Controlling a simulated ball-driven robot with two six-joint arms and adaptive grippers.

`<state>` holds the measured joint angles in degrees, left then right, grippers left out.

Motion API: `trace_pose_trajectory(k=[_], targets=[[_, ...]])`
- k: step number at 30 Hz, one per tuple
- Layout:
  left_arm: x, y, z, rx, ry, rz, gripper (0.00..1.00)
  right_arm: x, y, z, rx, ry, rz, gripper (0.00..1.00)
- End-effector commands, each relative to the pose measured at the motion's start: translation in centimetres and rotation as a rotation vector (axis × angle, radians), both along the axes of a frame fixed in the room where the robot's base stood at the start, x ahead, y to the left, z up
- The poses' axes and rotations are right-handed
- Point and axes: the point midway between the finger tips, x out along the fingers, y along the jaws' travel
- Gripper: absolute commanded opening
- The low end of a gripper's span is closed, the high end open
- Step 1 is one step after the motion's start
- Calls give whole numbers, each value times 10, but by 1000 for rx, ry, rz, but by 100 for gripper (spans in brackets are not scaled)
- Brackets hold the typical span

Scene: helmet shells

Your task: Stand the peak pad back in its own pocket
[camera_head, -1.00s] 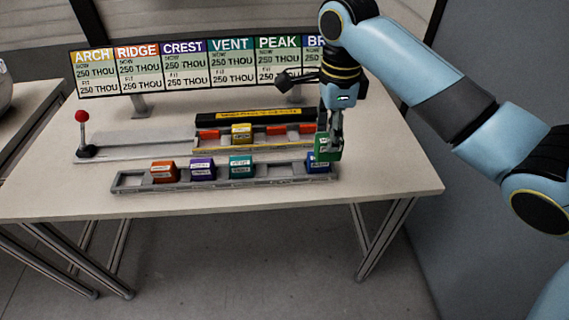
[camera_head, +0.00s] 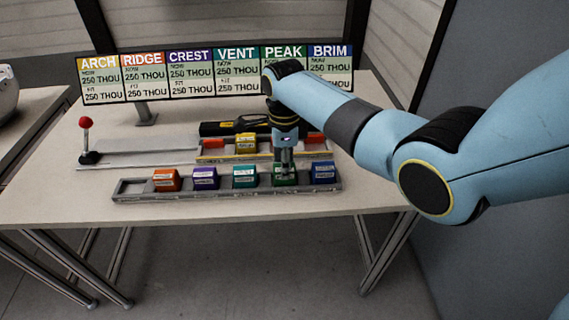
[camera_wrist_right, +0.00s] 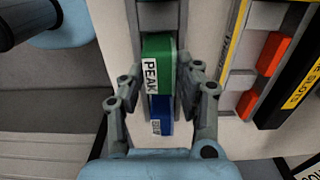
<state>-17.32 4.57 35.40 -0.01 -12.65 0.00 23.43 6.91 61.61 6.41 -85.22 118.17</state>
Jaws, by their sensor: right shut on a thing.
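The green peak pad (camera_head: 285,178) is upright at the grey rack (camera_head: 230,192), between the teal pad (camera_head: 245,177) and the blue pad (camera_head: 323,172). My right gripper (camera_head: 285,168) comes down on it from above. In the right wrist view the fingers (camera_wrist_right: 158,88) are shut on both sides of the peak pad (camera_wrist_right: 158,65), its PEAK label showing. The blue pad (camera_wrist_right: 160,115) sits beside it in line. I cannot tell whether the peak pad's bottom rests fully in its pocket. My left gripper is out of view.
Orange (camera_head: 166,180) and purple (camera_head: 205,178) pads stand in the rack's left part; its far left end is empty. Behind is a yellow-edged fixture with a yellow block (camera_head: 246,144) and red-orange pieces. A red-knobbed lever (camera_head: 86,124) stands left. A sign board (camera_head: 210,74) stands at the back.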

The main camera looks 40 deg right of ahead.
Motion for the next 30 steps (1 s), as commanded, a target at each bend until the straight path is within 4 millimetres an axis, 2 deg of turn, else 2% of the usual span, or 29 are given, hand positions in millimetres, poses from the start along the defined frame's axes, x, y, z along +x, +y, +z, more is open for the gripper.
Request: trace_pose_trajectory(k=[10, 11, 15, 25, 30], targets=[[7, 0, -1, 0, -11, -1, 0, 0, 0, -4, 0, 0, 0, 1], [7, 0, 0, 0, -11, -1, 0, 0, 0, -3, 0, 0, 0, 36], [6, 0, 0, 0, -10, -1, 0, 0, 0, -3, 0, 0, 0, 55], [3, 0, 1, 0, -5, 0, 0, 0, 0, 1, -1, -1, 0, 56], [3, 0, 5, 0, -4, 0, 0, 1, -1, 26, -1, -4, 0, 56]])
